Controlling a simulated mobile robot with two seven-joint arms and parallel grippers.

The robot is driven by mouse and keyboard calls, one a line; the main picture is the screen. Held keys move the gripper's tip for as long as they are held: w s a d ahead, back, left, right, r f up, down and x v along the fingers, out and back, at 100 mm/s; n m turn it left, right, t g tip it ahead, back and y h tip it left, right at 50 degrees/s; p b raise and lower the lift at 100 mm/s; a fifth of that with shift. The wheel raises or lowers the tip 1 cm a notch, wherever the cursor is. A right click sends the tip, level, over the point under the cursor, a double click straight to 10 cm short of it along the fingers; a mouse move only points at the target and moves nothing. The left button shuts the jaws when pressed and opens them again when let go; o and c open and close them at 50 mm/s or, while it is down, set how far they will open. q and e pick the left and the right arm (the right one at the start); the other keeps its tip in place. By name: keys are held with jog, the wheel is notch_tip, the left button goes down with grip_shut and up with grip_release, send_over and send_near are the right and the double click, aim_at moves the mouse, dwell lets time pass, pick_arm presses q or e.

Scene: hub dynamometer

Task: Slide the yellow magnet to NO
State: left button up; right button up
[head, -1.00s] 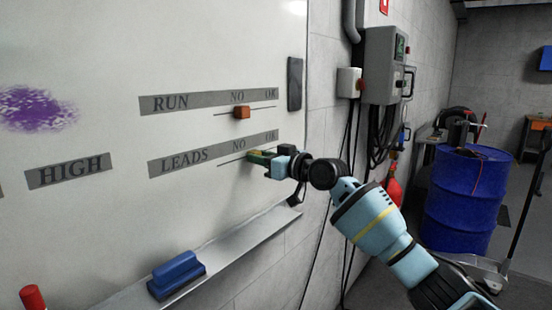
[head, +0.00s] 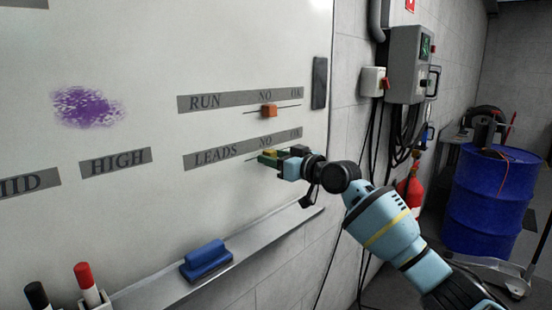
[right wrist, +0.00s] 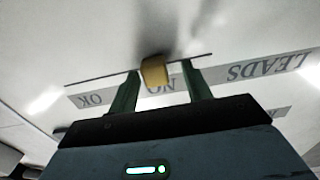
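The yellow magnet (right wrist: 155,71) sits on the thin slide line of the LEADS strip (right wrist: 240,76), by the word NO, in the right wrist view. That view shows the lettering upside down, and NO is partly hidden. My right gripper (right wrist: 160,82) is open, with its green fingers on either side of the magnet and a visible gap at each side. In the head view the right gripper (head: 270,158) is at the board below NO, and the yellow magnet (head: 270,152) is mostly hidden by it. My left gripper is not in view.
An orange magnet (head: 269,110) sits on the RUN strip's line above. A dark bar (head: 319,83) is at the board's right edge. Below, the tray (head: 255,240) holds a blue eraser (head: 206,259); a red-capped marker (head: 84,275) stands at lower left.

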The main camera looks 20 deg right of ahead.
jog(key=shift+d, duration=0.15)
jog(key=v, duration=0.7)
jog(key=shift+s, duration=0.4)
